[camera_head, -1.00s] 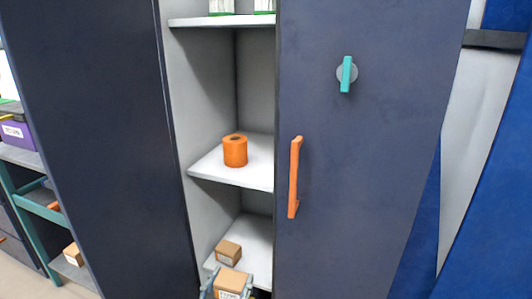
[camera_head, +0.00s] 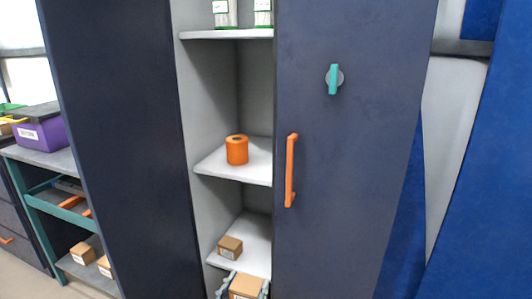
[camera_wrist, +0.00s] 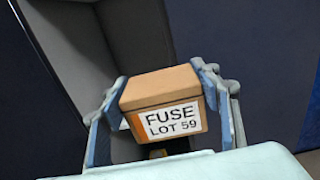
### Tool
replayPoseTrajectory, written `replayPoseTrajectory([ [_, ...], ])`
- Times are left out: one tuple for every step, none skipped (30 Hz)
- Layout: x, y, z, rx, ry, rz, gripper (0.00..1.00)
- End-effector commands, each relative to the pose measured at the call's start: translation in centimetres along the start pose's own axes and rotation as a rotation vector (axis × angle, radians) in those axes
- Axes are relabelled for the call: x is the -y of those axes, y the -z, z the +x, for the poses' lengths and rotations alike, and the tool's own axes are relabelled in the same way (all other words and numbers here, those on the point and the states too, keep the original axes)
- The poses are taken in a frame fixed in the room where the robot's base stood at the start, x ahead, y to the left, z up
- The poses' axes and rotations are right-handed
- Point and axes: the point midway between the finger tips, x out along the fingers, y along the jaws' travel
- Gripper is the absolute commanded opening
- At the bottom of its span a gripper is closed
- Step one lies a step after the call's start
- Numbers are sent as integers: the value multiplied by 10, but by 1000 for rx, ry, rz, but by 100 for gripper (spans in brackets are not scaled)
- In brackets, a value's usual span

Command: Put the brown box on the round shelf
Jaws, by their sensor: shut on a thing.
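A brown box (camera_wrist: 160,88) with a white label reading "FUSE LOT 59" is held between the two fingers of my gripper (camera_wrist: 160,95) in the wrist view. In the head view my gripper (camera_head: 243,287) shows at the bottom edge, shut on the same box (camera_head: 246,287), in front of the cabinet's lower shelf. Another small brown box (camera_head: 230,247) sits on that lower shelf (camera_head: 250,238). No round shelf shows in either view.
The cabinet's middle shelf (camera_head: 215,167) holds an orange roll (camera_head: 237,150). A dark door with an orange handle (camera_head: 291,170) stands at the right. At the left, a rack (camera_head: 50,158) carries a purple bin (camera_head: 40,128) and brown boxes (camera_head: 83,253).

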Motion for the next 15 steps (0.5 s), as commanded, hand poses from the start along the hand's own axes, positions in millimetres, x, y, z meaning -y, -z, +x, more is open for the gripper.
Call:
replayPoseTrajectory([
  [13, -3, 8, 4, 15, -4, 29],
  [19, -4, 12, 5, 23, -3, 29],
  [29, -6, 18, 7, 33, -4, 29],
  [37, -7, 22, 8, 43, -4, 29],
  [45, -9, 27, 8, 51, -5, 29],
  [58, -11, 33, 9, 65, -5, 29],
  [66, -12, 37, 10, 73, -6, 29],
  [76, -14, 41, 10, 84, -5, 29],
  [87, -15, 46, 9, 95, -6, 29],
  [96, -17, 49, 8, 105, -5, 29],
  [104, -18, 52, 6, 113, -6, 29],
  [115, -19, 55, 5, 125, -5, 29],
  [123, -20, 57, 3, 133, -5, 29],
  [130, -21, 59, 3, 141, -4, 29],
  [140, -22, 62, 0, 151, -4, 29],
])
